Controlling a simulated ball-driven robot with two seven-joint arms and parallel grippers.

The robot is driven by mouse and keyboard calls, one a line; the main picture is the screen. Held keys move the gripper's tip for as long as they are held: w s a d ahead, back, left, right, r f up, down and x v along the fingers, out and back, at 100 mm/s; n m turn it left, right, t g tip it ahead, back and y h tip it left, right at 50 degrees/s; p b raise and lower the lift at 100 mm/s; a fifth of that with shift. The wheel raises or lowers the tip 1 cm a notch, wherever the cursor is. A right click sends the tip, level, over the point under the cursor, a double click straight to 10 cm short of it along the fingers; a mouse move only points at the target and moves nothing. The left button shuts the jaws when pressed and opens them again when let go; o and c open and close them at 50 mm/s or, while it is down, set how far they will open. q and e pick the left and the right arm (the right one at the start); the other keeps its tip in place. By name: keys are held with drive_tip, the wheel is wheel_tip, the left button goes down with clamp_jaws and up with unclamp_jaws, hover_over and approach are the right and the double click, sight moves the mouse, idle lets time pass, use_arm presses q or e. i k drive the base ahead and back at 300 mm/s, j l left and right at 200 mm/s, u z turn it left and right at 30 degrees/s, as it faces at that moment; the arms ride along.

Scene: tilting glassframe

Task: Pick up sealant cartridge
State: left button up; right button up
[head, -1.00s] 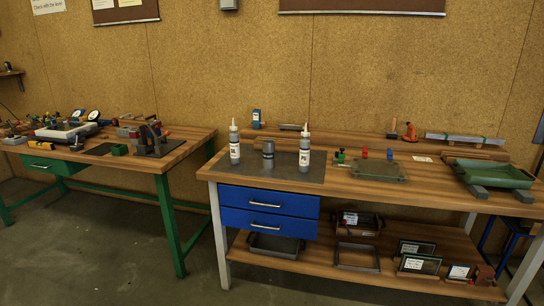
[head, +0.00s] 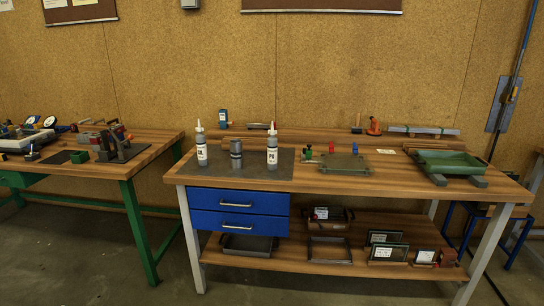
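Two grey cartridges with nozzles stand upright on the dark mat (head: 222,170) on the workbench. The left cartridge (head: 201,147) has a pale nozzle tip and a white label too small to read surely. Neither of my grippers is in view.
The workbench (head: 330,183) has blue drawers (head: 238,212) below and a lower shelf with trays. A glass plate (head: 344,164) and a green tray (head: 450,163) lie to the right. A second, green-legged table (head: 140,225) stands left. Floor shows in front.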

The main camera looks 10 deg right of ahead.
sight(272, 141)
drive_tip(key=i+l+z, duration=0.1)
drive_tip(key=i, duration=0.45)
drive_tip(key=i+l+z, duration=0.15)
drive_tip(key=i, duration=0.4)
